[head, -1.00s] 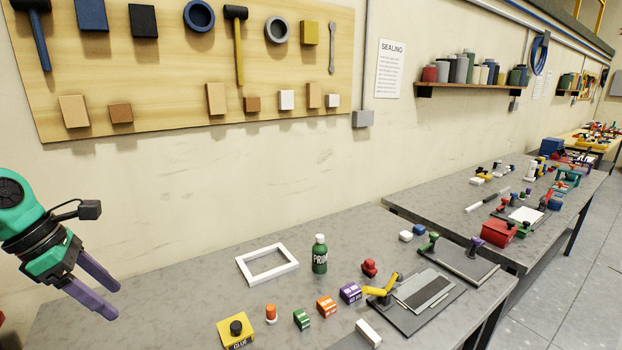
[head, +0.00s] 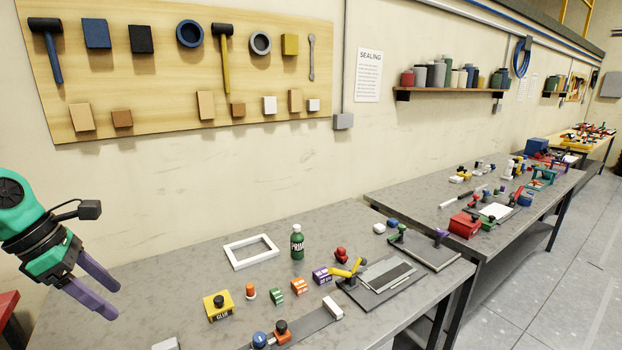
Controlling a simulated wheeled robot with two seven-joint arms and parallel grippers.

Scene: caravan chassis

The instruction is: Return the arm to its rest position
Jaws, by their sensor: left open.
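My left gripper (head: 104,290) shows at the left edge of the head view, with two purple fingers on a green and black wrist. Its fingers are apart and nothing is between them. It hangs in front of the left part of the grey workbench (head: 150,270), clear of the items on it. My right gripper is not in view.
The bench holds a white frame (head: 228,255), a green bottle (head: 297,243), a yellow glue box (head: 218,306), several small coloured blocks and a dark clamp plate (head: 385,285). A second bench (head: 400,195) stands behind, right. Open floor (head: 560,260) lies at right.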

